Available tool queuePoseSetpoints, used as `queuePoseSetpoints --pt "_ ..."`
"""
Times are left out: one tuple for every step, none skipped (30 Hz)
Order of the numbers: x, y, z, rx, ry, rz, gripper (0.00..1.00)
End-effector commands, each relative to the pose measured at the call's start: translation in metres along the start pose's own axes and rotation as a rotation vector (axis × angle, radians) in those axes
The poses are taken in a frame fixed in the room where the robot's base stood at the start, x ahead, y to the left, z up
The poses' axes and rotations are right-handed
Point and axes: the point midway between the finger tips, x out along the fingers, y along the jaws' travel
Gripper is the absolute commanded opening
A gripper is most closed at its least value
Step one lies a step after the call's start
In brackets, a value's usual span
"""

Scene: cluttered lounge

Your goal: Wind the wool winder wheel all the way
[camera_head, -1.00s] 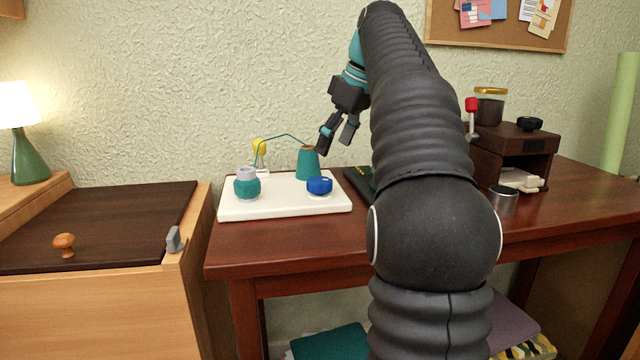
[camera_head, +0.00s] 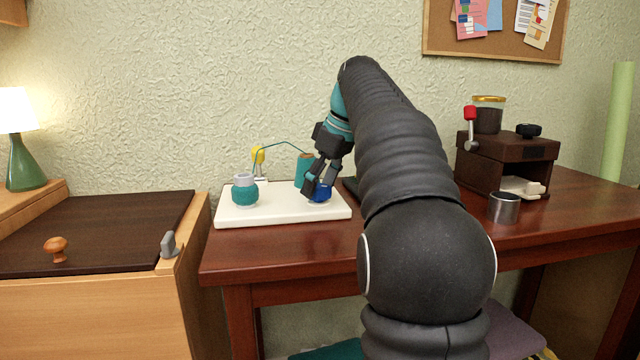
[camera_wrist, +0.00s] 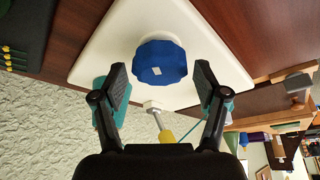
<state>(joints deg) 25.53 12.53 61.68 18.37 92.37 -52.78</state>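The wool winder has a white base board (camera_head: 272,214) on the wooden table. Its blue wheel (camera_head: 321,193) is at the front right of the board and shows as a faceted knob with a small pale mark in the wrist view (camera_wrist: 160,62). A teal cone of yarn (camera_head: 303,166) stands behind the wheel. A teal wound ball (camera_head: 244,193) sits on a grey spool at the left. My gripper (camera_wrist: 165,84) is open, its fingers on either side of the blue wheel in the wrist view, with gaps visible. Contact cannot be told.
A yellow-topped post (camera_head: 258,157) carries the yarn at the back of the board. A dark coffee grinder (camera_head: 507,163) and a metal cup (camera_head: 503,207) stand on the right of the table. A dark-lidded cabinet (camera_head: 100,230) is at the left.

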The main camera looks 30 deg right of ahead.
Motion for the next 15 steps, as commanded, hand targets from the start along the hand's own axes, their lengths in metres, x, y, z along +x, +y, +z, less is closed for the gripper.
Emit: queuePoseSetpoints --pt "-0.0001 0.0000 0.0000 0.000 0.000 0.000 0.52" --pt "-0.0001 0.0000 0.0000 0.000 0.000 0.000 0.44" --pt "-0.0001 0.0000 0.0000 0.000 0.000 0.000 0.34" --pt "-0.0001 0.0000 0.0000 0.000 0.000 0.000 0.27" --pt "0.0000 0.0000 0.0000 0.000 0.000 0.000 0.22" --pt "0.0000 0.0001 0.0000 0.000 0.000 0.000 0.22" --pt "0.0000 0.0001 0.0000 0.000 0.000 0.000 0.22" --pt "0.0000 0.0001 0.0000 0.000 0.000 0.000 0.22" --pt "0.0000 0.0000 0.0000 0.001 0.000 0.000 0.22" --pt "0.0000 0.0000 0.0000 0.003 0.000 0.001 0.22" --pt "-0.0001 0.0000 0.0000 0.006 0.000 0.002 0.22" --pt "-0.0002 -0.0001 0.0000 0.011 0.000 0.004 0.22" --pt "-0.0002 -0.0002 -0.0001 0.016 0.000 0.006 0.22" --pt "-0.0003 -0.0002 -0.0001 0.023 0.000 0.009 0.22" --pt "-0.0005 -0.0004 -0.0002 0.032 0.000 0.013 0.22"
